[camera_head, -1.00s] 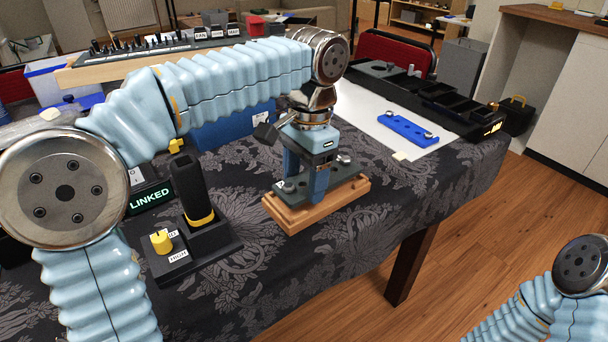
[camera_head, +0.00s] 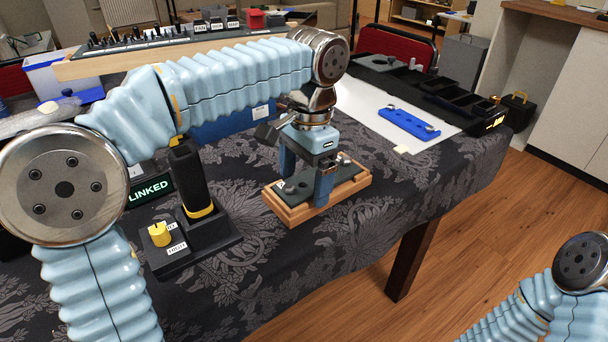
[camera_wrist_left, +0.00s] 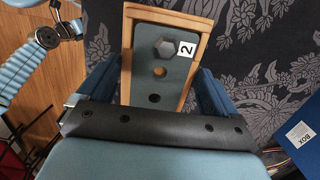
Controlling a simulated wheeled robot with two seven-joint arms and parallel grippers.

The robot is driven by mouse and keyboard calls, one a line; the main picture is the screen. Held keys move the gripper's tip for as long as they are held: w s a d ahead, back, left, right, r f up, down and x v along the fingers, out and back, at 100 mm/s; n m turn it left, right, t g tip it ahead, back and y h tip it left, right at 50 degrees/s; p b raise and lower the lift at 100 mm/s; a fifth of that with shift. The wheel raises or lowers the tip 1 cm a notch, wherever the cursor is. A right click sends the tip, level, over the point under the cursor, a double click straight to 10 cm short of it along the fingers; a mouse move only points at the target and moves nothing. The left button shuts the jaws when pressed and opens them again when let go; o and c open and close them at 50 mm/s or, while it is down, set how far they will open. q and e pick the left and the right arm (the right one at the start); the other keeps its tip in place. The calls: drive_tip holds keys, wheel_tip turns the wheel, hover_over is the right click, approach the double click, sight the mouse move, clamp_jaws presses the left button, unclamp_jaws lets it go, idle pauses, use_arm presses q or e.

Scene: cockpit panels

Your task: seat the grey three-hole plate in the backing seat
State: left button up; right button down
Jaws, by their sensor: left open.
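The grey plate (camera_head: 347,174) lies flat inside the wooden backing seat (camera_head: 345,196) on the table, with the wooden rim showing around it. In the left wrist view the plate (camera_wrist_left: 172,88) carries a hex bolt head and a "2" label, and holes show along its middle. The seat's rim (camera_wrist_left: 197,65) borders it there; the near end is hidden by my gripper body. My left gripper (camera_head: 305,187) is open, with one finger on each long side of the plate.
A black joystick (camera_head: 187,175) with a yellow knob panel (camera_head: 160,235) stands left of the seat. A blue plate (camera_head: 408,124) lies on a white sheet behind right. A blue box (camera_head: 235,125) stands behind my left arm. The front tablecloth is clear.

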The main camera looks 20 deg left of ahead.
sight(310, 182)
use_arm(q)
wheel_tip(310, 182, up, 14)
drive_tip(key=w+p, duration=0.1)
drive_tip(key=p, duration=0.2)
drive_tip(key=shift+d+p, duration=0.35)
drive_tip(key=shift+f, duration=0.15)
